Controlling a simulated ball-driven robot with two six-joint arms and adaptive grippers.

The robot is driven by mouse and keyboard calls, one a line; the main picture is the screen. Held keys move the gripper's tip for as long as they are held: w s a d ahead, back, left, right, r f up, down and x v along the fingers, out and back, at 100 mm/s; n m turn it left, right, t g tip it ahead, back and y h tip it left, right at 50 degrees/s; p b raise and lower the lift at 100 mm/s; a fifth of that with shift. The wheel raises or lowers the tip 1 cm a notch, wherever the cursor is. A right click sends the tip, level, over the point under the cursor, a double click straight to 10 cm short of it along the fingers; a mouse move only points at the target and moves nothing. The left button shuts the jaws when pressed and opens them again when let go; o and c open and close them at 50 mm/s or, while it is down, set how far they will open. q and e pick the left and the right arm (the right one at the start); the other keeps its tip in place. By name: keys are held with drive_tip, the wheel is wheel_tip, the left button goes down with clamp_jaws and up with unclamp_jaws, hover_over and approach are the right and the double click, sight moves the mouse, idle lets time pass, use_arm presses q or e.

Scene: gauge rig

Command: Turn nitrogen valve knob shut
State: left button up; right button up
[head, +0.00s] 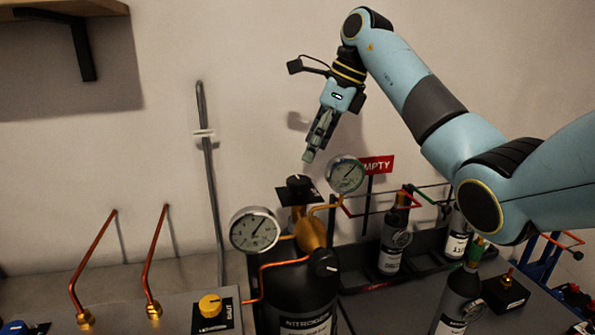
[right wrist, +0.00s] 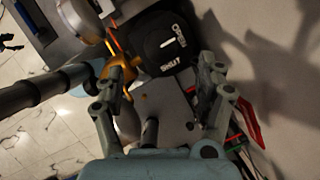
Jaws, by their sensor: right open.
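The nitrogen cylinder (head: 300,300) is black and stands in the lower middle of the head view, with a brass valve body (head: 312,230) on top. A black valve knob (head: 298,185) sits above the brass on a dark plate. In the right wrist view the black knob (right wrist: 155,35) has a white mark, and the plate beside it reads SHUT (right wrist: 155,65). My right gripper (head: 308,157) is open and empty, pointing down just above the knob, apart from it. Its spread fingers (right wrist: 170,95) frame the near side of the plate. My left gripper is not in view.
Two round gauges flank the knob, one at left (head: 254,230) and one close at right (head: 345,174). A red EMPTY sign (head: 377,165) stands behind. Another black knob (head: 323,262) is lower on the front. Small bottles (head: 393,240) stand at right; a yellow knob (head: 210,305) is at left.

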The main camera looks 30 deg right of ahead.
sight(298, 179)
drive_tip(key=p+x, duration=0.1)
drive_tip(key=x, duration=0.5)
drive_tip(key=shift+w+a+f, duration=0.1)
drive_tip(key=shift+w+f, duration=0.1)
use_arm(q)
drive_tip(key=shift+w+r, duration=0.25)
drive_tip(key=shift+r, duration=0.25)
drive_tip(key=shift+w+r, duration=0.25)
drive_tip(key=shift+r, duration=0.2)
use_arm(e)
drive_tip(key=shift+w+a+f, duration=0.15)
drive_tip(key=shift+f, duration=0.55)
drive_tip(key=c, duration=1.2)
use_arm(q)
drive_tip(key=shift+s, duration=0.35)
use_arm(e)
drive_tip(key=shift+o, duration=0.2)
use_arm(q)
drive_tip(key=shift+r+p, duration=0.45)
drive_tip(key=shift+p, duration=0.25)
use_arm(e)
drive_tip(key=shift+r+m+t+h, duration=0.1)
drive_tip(key=shift+m+t+h, duration=0.35)
drive_tip(key=shift+m, duration=1)
drive_tip(key=shift+m+t+h, duration=0.25)
drive_tip(key=shift+m+h, duration=0.3)
drive_tip(key=shift+m, duration=0.9)
